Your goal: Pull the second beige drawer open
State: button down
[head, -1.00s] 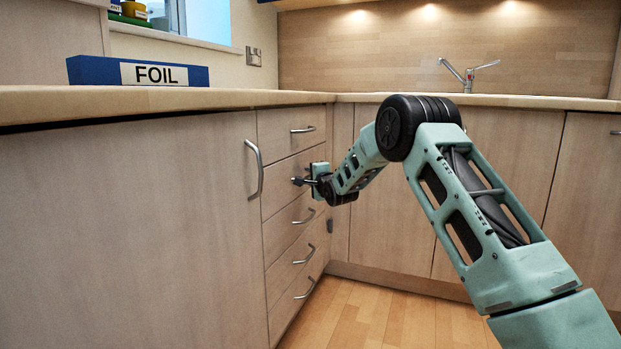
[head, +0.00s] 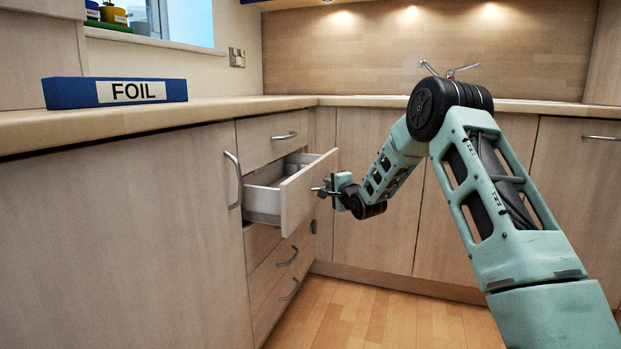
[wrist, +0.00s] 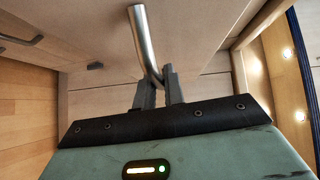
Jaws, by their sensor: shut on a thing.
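The second beige drawer (head: 308,192) in the stack stands partly open, its front pulled well clear of the cabinet and its pale inside showing. My gripper (head: 322,191) is at the drawer front in the head view. In the wrist view my gripper (wrist: 160,88) is shut on the metal bar handle (wrist: 143,40) near one end of it. The handle is mostly hidden by the gripper in the head view.
The top drawer (head: 267,142) and the lower drawers (head: 281,262) are shut. A tall cabinet door (head: 120,230) is at left. A blue FOIL box (head: 60,93) lies on the worktop (head: 215,106). Wooden floor (head: 390,318) in front is clear.

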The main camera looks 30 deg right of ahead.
jog(key=s+d+p, duration=0.9)
jog(key=s+d, duration=0.5)
jog(key=s, duration=0.5)
jog(key=shift+d, duration=0.35)
jog(key=c, duration=1.5)
grip_release()
jog(key=s+p, duration=0.1)
jog(key=s, duration=0.4)
jog(key=s+a+p, duration=0.1)
jog(key=s+p, duration=0.1)
jog(key=s, duration=0.4)
jog(key=s+a+r+p, duration=0.1)
jog(key=s, duration=0.5)
jog(key=shift+s, duration=0.15)
